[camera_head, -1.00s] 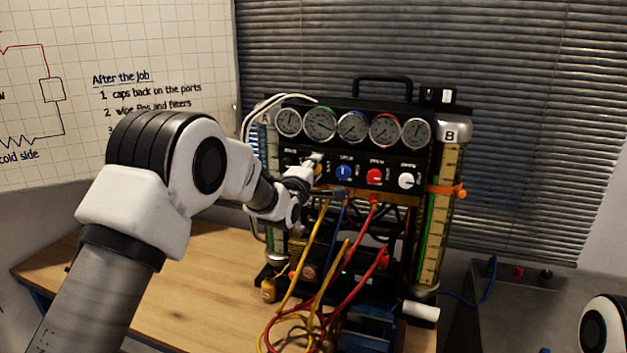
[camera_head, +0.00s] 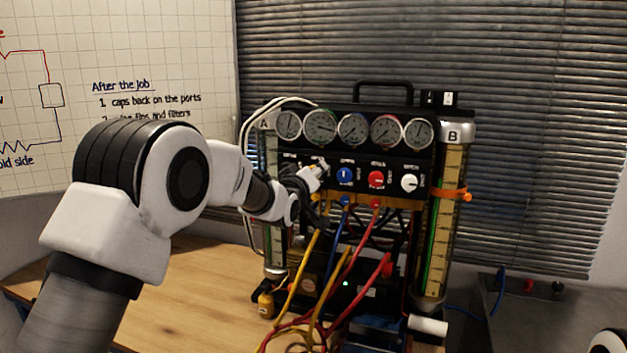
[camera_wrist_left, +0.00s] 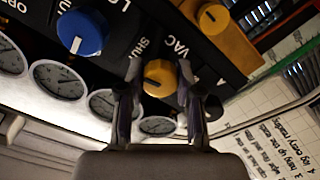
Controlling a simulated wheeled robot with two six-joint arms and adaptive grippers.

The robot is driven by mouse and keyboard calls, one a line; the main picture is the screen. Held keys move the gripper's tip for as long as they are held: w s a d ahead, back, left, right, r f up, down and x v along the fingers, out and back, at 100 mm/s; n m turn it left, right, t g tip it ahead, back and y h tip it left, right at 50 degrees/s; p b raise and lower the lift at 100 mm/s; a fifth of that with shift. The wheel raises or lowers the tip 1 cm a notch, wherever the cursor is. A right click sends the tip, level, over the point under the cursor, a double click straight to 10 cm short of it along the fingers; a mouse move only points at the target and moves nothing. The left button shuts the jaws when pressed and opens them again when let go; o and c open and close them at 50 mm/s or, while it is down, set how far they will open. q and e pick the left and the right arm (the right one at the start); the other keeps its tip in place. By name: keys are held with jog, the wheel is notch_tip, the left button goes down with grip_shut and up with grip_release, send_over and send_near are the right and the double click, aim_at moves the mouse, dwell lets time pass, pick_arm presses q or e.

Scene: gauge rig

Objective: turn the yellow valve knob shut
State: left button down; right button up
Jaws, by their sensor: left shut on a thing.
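The yellow valve knob (camera_wrist_left: 160,78) shows in the left wrist view, on the black panel beside the words "SHUT" and "VAC". My left gripper (camera_wrist_left: 160,86) is shut on it, with one finger on each side. In the head view my left gripper (camera_head: 319,171) is at the left end of the knob row and hides most of the yellow knob. My right gripper is out of view.
The blue knob (camera_head: 344,175), red knob (camera_head: 376,179) and white knob (camera_head: 409,183) sit to the right. Several gauges (camera_head: 353,127) are above. Yellow, blue and red hoses (camera_head: 356,240) hang below. Bare wooden tabletop (camera_head: 205,285) lies at the left.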

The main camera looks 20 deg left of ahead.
pick_arm(q)
jog(key=shift+f+m+b, duration=0.1)
jog(key=shift+m+b, duration=0.25)
jog(key=shift+m, duration=0.55)
jog(key=c, duration=0.8)
grip_release()
jog(key=shift+o, duration=0.2)
jog(key=s, duration=1.2)
jog(key=shift+a, duration=0.15)
